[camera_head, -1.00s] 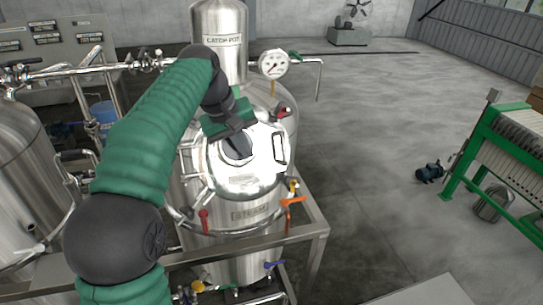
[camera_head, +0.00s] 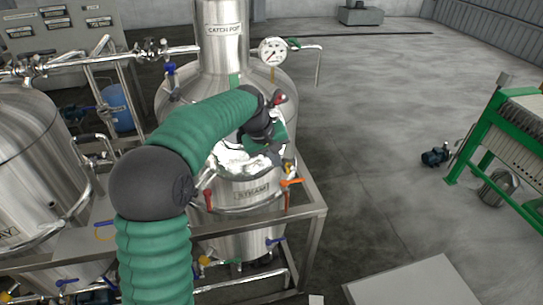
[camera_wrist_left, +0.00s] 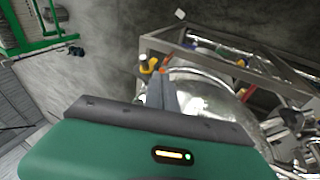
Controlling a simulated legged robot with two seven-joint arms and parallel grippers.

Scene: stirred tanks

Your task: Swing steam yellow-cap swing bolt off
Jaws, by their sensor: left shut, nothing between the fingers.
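The steam tank (camera_head: 262,213) stands in the middle of the head view, with its label on the front and a shiny lid. The yellow-cap swing bolt (camera_head: 289,166) is at the right of its rim, beside an orange-handled part (camera_head: 292,183). In the left wrist view the yellow cap (camera_wrist_left: 149,64) shows just past the fingers. My left gripper (camera_wrist_left: 156,86) is shut and empty, with its fingertips close to the yellow cap; I cannot tell if they touch. In the head view my arm and gripper body hide the fingers and part of the lid. My right gripper is out of view.
A red-capped part (camera_head: 209,199) is at the tank's front left, and a blue one (camera_head: 170,69) stands at the back left. The catch pot (camera_head: 224,45) and a gauge (camera_head: 272,50) rise behind. A steel frame (camera_head: 311,228) surrounds the tank.

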